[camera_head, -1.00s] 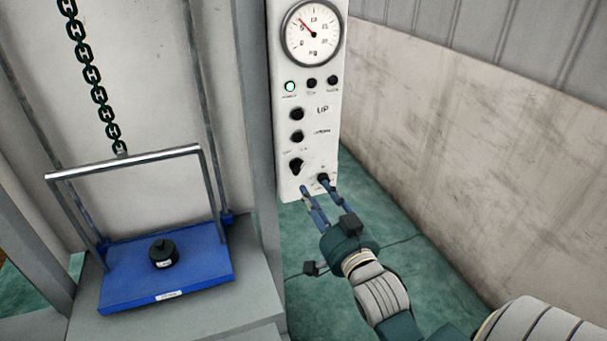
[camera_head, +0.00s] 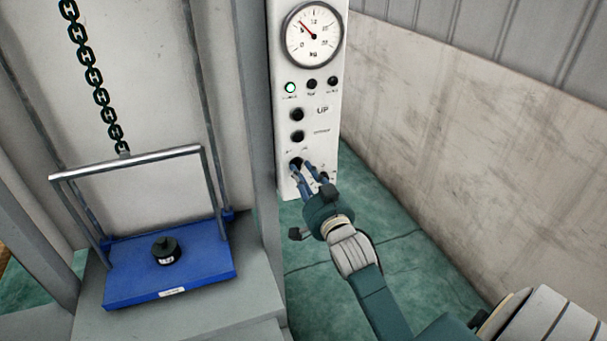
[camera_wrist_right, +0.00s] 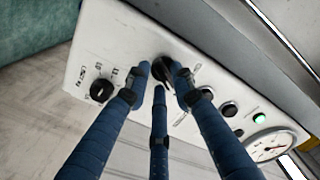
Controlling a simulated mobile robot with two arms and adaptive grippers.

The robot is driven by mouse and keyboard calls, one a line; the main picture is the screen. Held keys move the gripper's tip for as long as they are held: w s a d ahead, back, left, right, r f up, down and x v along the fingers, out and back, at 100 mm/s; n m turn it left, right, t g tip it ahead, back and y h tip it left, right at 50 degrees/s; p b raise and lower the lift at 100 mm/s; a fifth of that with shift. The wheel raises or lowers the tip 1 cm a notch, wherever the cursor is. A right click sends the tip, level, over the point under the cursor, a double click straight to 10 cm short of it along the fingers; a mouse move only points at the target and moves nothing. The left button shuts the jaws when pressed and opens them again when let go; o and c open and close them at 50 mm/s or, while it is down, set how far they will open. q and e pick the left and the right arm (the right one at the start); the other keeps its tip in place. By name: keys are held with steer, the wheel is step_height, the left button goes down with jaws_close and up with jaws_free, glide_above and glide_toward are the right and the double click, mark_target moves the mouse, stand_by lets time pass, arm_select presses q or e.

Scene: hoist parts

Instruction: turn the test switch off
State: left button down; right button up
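The white control panel (camera_head: 312,150) carries two dark rotary knobs near its lower end. The upper-left knob (camera_head: 296,162) shows in the right wrist view (camera_wrist_right: 163,68) between my right fingertips; its pointer is partly hidden and I cannot read its position. The other knob (camera_wrist_right: 101,90) is clear of the fingers, with small labels around it; I cannot read which knob is the test switch. My right gripper (camera_head: 301,168) has its blue fingers around the upper-left knob; whether they press on it is unclear. My left gripper is out of view.
Above are two dark push buttons (camera_head: 297,125), a lit green lamp (camera_head: 290,88), two dark lamps and a gauge (camera_head: 313,35). At left, a blue platform (camera_head: 205,265) bears a black weight (camera_head: 166,251) below a chain (camera_head: 97,85). A wall (camera_head: 450,150) stands at right.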

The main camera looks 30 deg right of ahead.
jaws_close()
steer(key=shift+n, duration=0.3)
steer(key=shift+d+r+n+p, duration=0.15)
steer(key=shift+n+p, duration=1)
steer(key=shift+n, duration=1.65)
steer(key=shift+r+n+p, duration=0.1)
steer(key=shift+n+p, duration=1.05)
steer(key=shift+n, duration=1.65)
